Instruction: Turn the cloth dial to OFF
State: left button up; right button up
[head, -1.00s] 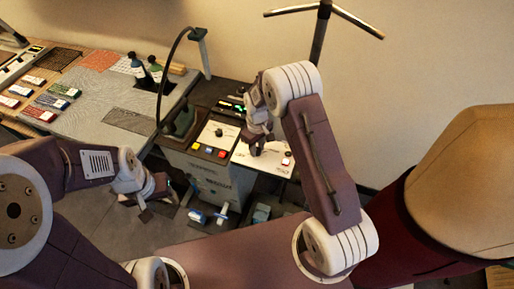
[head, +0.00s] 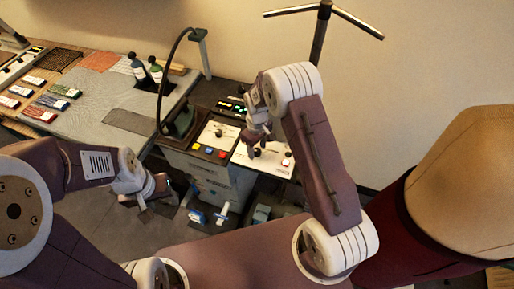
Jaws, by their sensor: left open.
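A white control panel (head: 272,163) on the right of the machine carries a dark round knob (head: 257,152). A second white panel (head: 207,137) to its left carries another small knob (head: 219,132). The labels are too small to read, so I cannot tell which is the cloth dial or where it points. My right gripper (head: 252,146) hangs over the right panel, just beside its knob; I cannot tell whether it touches, and its fingers are too small and dark to judge. My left gripper (head: 146,205) is open and empty, low in front of the table.
Coloured buttons (head: 209,151) line the front of the left panel. A small red switch (head: 286,162) is on the right panel. A dress form (head: 465,165) fills the right.

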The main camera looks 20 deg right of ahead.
aim_at(257, 150)
notch_tip(257, 150, up, 9)
jog(key=b, duration=0.1)
jog(key=shift+b, duration=0.4)
